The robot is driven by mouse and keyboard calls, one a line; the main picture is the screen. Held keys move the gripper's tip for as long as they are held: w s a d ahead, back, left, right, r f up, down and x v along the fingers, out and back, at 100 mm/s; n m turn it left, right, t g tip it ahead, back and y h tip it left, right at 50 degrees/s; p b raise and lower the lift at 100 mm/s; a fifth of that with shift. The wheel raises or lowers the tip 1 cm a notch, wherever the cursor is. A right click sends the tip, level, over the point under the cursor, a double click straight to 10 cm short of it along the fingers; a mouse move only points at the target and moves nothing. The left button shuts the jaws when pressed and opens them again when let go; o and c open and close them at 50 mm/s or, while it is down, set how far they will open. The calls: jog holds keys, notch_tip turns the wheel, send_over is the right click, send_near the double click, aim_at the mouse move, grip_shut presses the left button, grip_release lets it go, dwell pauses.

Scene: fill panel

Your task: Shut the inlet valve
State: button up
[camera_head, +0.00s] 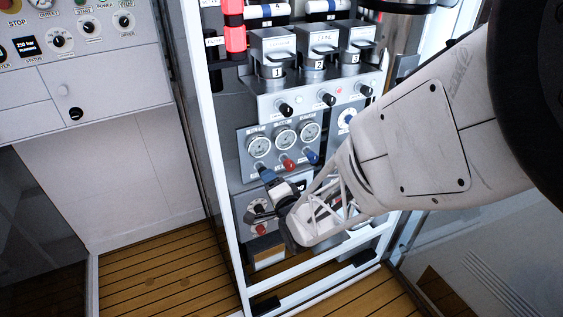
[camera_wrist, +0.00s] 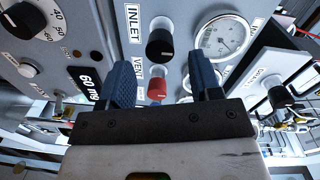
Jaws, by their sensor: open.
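The inlet valve is a black round knob (camera_wrist: 160,45) beside a white label reading INLET in the wrist view. Below it, a red knob (camera_wrist: 157,88) sits by a label reading VENT. My gripper (camera_wrist: 162,80) is open, with its two blue fingers apart. The red knob shows in the gap between the fingers, and the inlet knob shows just past the fingertips. I see no finger closed on either knob. In the head view my gripper (camera_head: 261,194) is at the lower left of the rack, partly covering a small panel; labels there are too small to read.
A gauge (camera_wrist: 222,37) is right of the inlet knob. A dial (camera_wrist: 25,20) and a display reading 60 (camera_wrist: 86,82) are at left. In the head view, several gauges (camera_head: 285,139), a red knob (camera_head: 289,165) and numbered canisters (camera_head: 318,55) stand above my gripper. A white post (camera_head: 222,170) stands left.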

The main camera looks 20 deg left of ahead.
jog(key=shift+v, duration=1.8)
jog(key=shift+d+r, duration=0.1)
jog(key=d+r+n+g+h, duration=0.1)
jog(key=d+r+h, duration=0.4)
jog(key=d, duration=0.6)
jog(key=d+r+n+g+h, duration=0.2)
jog(key=d+r+h, duration=0.25)
jog(key=d, duration=0.75)
jog(key=s+d+r+n+g+h, duration=0.1)
jog(key=s+d+r+g, duration=0.2)
jog(key=s+d, duration=0.4)
jog(key=s+d+r+n+g+h, duration=0.2)
jog(key=s+d+r, duration=0.3)
jog(key=s+d, duration=0.3)
jog(key=s+g, duration=0.1)
jog(key=s, duration=0.3)
jog(key=shift+s+d+g, duration=0.3)
jog(key=shift+d+g, duration=0.05)
jog(key=shift+g, duration=0.05)
